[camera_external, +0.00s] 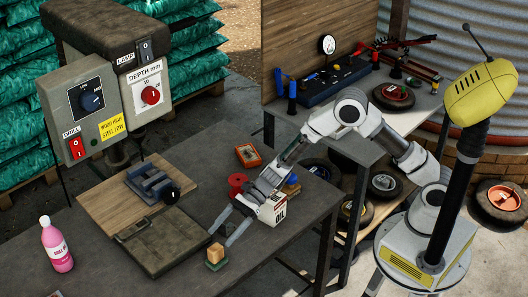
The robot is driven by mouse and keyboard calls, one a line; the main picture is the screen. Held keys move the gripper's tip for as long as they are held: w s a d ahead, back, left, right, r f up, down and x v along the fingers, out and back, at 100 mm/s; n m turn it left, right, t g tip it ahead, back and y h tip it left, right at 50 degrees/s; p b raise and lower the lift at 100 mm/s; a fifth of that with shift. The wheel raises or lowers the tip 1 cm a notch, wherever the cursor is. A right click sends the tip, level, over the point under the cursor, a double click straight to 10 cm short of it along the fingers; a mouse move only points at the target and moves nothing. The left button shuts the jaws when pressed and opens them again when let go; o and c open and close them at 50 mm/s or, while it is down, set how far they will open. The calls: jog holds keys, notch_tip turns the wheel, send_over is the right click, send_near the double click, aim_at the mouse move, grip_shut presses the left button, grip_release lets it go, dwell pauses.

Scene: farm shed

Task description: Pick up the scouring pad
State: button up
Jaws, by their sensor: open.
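A dark green pad (216,265), which looks like the scouring pad, lies flat near the front edge of the dark workbench (185,283). A small tan block (215,251) rests on top of it. My gripper (220,238) reaches down from the upper right. Its two fingers are spread apart, with nothing seen between them. The fingertips are just behind and above the tan block and pad. Whether they touch the block cannot be told.
A dark flat case (163,240), a vise (151,185) and a pink bottle (57,247) are to the left. The bench front is mostly clear.

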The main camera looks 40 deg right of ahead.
aim_at(211, 260)
jog(key=f, duration=0.3)
jog(key=f+b, duration=0.1)
jog(key=f, duration=0.1)
jog(key=shift+a+f, duration=0.15)
jog(key=shift+a, duration=0.25)
jog(key=b+x, duration=0.1)
jog(key=x, duration=0.5)
jog(key=shift+a+f, duration=0.1)
jog(key=shift+a, duration=0.25)
jog(key=shift+c, duration=0.2)
grip_shut()
